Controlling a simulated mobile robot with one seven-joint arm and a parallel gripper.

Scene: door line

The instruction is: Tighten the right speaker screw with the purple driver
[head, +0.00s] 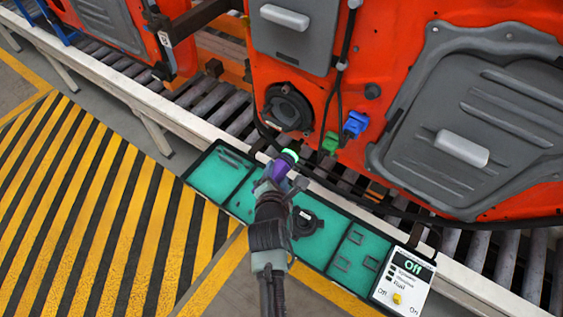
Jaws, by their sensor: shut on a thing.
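My gripper (273,183) is shut on the purple driver (281,167), just in front of the conveyor edge. The driver has a light green ring (290,155) at its far end and points up toward the door. A round black speaker (287,106) sits low on the orange door (385,60), above and apart from the driver. The right speaker screw is too small to make out. The driver's tip cannot be seen clearly.
A teal tray (213,176) with compartments hangs along the conveyor rail (130,92); a black ring-shaped part (306,222) lies in it. Blue (355,124) and green (330,143) connectors and cables hang beside the speaker. A white control box (403,284) reads "Off".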

